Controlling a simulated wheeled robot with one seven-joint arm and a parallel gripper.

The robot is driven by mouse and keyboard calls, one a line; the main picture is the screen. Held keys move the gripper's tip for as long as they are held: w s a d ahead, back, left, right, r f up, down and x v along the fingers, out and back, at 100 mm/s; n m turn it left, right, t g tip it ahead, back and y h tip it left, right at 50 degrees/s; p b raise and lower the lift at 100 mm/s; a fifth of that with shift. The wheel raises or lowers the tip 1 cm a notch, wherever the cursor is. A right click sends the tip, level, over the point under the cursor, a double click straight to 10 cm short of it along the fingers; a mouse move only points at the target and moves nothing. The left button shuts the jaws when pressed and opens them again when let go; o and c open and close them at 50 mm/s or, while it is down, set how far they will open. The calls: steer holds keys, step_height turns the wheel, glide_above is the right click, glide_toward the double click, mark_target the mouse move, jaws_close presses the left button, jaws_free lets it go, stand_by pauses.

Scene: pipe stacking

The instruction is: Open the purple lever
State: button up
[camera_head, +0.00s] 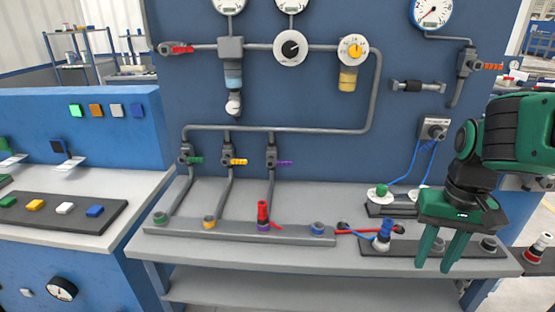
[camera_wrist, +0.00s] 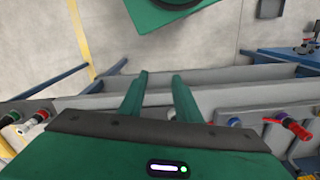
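The purple lever (camera_head: 285,163) sits on a grey valve on the third vertical pipe from the left, on the blue panel. It points right, in line with the row of levers. My gripper (camera_head: 435,266) is far to the right and lower, in front of the bench's front edge. Its two green fingers point down, apart, with nothing between them. In the wrist view my gripper (camera_wrist: 157,78) also shows two separated fingers over the floor and bench edge. The purple lever does not show in the wrist view.
A green lever (camera_head: 195,160) and a yellow lever (camera_head: 237,162) sit left of the purple one. A red connector (camera_head: 263,212) stands upright on the base strip below it. A blue connector (camera_head: 383,236) with red and blue hoses stands near my gripper.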

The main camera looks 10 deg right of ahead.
steer(key=shift+w+d, duration=0.25)
steer(key=shift+w, duration=0.15)
